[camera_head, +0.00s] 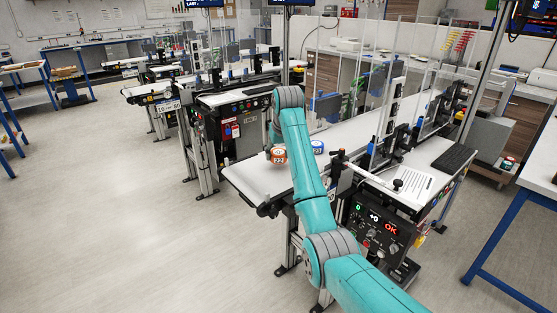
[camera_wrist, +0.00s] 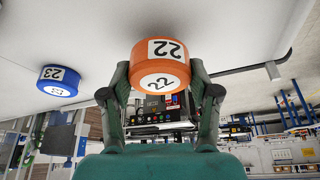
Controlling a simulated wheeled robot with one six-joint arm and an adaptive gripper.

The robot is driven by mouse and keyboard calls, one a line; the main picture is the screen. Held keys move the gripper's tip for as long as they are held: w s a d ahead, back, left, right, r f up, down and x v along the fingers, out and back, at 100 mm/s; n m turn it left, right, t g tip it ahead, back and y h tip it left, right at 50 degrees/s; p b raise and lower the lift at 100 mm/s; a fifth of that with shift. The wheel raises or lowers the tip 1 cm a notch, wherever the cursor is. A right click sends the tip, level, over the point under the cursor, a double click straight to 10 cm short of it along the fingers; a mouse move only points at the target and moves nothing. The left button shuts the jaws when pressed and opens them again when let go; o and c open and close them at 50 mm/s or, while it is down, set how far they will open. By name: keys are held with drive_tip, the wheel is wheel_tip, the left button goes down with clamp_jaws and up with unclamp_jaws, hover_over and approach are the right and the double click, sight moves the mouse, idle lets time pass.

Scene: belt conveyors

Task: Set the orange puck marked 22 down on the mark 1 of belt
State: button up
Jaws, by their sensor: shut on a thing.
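My gripper (camera_wrist: 160,76) is shut on the orange puck marked 22 (camera_wrist: 165,52), with one finger on each side of it in the wrist view. In the head view the orange puck (camera_head: 277,155) is over the near part of the white belt (camera_head: 255,178), just left of my arm. I cannot tell whether it touches the belt. A blue puck marked 23 (camera_wrist: 58,80) sits on the belt apart from the orange one; it also shows in the head view (camera_head: 317,147), right of my arm. I cannot make out mark 1 in either view.
Clear panels and posts (camera_head: 385,110) stand over the belt farther back. A second conveyor (camera_head: 240,95) lies behind. The belt's near left end is bare.

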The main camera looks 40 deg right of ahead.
drive_tip(key=shift+f, duration=1.3)
drive_tip(key=shift+f, duration=0.1)
drive_tip(key=o, duration=1.2)
